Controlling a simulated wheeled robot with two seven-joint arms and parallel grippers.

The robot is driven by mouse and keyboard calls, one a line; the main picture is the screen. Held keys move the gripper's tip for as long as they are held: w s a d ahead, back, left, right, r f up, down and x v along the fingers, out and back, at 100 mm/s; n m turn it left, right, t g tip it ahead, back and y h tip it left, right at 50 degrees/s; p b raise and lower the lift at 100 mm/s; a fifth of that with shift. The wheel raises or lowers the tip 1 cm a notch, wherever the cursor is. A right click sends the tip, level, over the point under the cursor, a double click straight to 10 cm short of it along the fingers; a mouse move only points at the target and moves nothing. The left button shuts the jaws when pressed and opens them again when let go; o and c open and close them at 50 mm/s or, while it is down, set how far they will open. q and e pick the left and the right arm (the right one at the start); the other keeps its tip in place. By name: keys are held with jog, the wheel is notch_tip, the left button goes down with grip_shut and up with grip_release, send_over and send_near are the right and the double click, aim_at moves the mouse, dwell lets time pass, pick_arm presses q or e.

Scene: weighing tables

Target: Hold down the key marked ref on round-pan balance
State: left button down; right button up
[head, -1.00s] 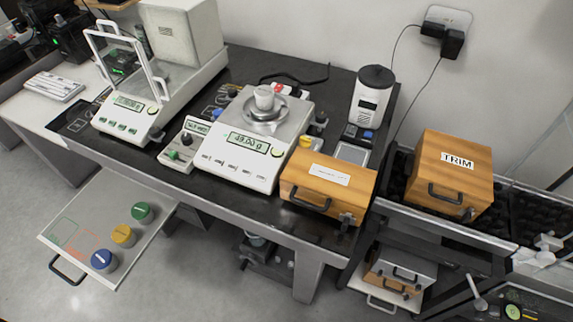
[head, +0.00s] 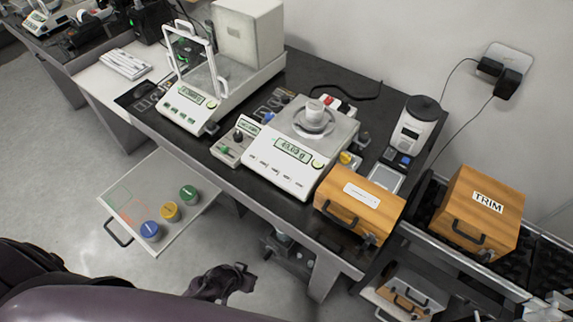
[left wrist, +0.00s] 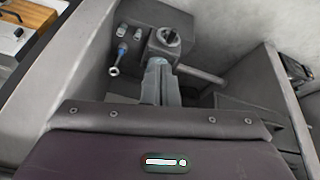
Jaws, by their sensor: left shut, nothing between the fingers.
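The round-pan balance (head: 295,160) stands on the dark bench in the head view. The key lettering is too small to read, so I cannot tell which is ref. My left gripper (head: 246,277) is shut and empty, low in front of the bench and well below the balance, touching none of its keys. My right gripper is out of view.
A glass-shielded balance (head: 190,110) and a small control box (head: 236,145) stand left of the round-pan balance. A wooden box (head: 350,212) stands close on its right. The TRIM box (head: 480,225) is at far right.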

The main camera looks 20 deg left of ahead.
pick_arm(q)
jog(key=w+d+r+t+p, duration=0.1)
jog(key=w+r+p, duration=0.1)
jog(key=w+r, duration=0.5)
jog(key=w+d+r+t+p, duration=0.1)
jog(key=w+r+p, duration=0.15)
jog(key=r, duration=0.85)
jog(key=t+h+p, duration=0.2)
jog(key=p, duration=0.3)
send_near(287, 178)
jog(key=s+a+f, duration=0.1)
jog(key=s, duration=0.1)
jog(key=w+d+r+n+t+h+p, duration=0.1)
jog(key=w+r+h, duration=0.2)
jog(key=r, duration=0.3)
jog(key=shift+w+d+n+t+h, duration=0.3)
jog(key=shift+w+t+h, duration=0.1)
jog(key=shift+w, duration=0.25)
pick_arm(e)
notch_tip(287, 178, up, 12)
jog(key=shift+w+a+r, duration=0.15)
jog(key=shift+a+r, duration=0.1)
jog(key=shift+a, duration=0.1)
pick_arm(q)
jog(key=shift+s+r, duration=0.1)
jog(key=shift+r, duration=0.05)
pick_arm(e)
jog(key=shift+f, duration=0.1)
